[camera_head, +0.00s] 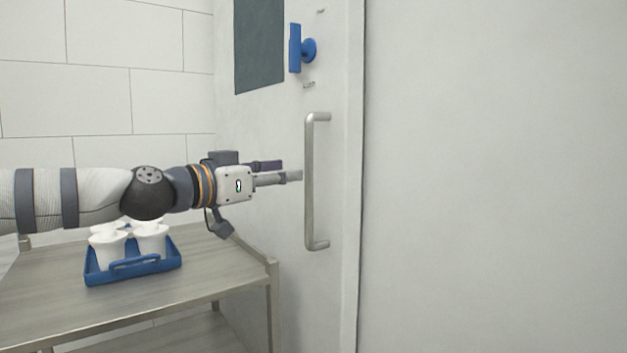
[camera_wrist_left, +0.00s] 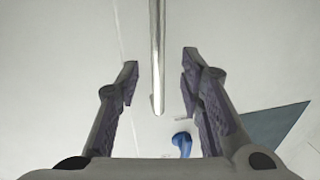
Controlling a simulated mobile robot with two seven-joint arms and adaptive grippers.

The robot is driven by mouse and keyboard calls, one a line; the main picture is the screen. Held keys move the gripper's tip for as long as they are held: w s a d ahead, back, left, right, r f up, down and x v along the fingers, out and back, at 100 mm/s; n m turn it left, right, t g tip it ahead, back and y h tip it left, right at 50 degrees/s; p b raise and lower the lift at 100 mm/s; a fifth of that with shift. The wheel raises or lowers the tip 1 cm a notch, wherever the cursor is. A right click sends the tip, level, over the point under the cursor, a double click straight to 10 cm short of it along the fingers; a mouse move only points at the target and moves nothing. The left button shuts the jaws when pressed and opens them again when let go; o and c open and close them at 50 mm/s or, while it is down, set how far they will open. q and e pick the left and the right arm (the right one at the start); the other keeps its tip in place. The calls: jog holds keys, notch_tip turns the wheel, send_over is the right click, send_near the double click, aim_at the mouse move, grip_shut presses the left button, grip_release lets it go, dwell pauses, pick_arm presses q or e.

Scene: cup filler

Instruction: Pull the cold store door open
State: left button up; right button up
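The cold store door (camera_head: 285,290) is a pale panel with a dark window near its top, and it looks closed against its frame. Its vertical metal bar handle (camera_head: 310,185) stands out from the panel near the right edge. My left gripper (camera_head: 290,176) comes in from the left, its fingertips just short of the handle at about mid-height. In the left wrist view the gripper (camera_wrist_left: 158,80) is open, and the handle (camera_wrist_left: 157,50) runs between the two fingers, touching neither. My right gripper is not in view.
A blue latch (camera_head: 300,48) with a round knob sits on the door above the handle. A grey table (camera_head: 200,285) at the lower left carries a blue tray (camera_head: 100,277) with several white cups (camera_head: 150,240), below my left arm. A plain wall (camera_head: 500,180) fills the right side.

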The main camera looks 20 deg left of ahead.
aim_at(306, 172)
pick_arm(q)
jog(key=x, duration=0.7)
jog(key=shift+b, duration=0.3)
jog(key=shift+d, duration=0.1)
jog(key=shift+c, duration=0.6)
grip_shut()
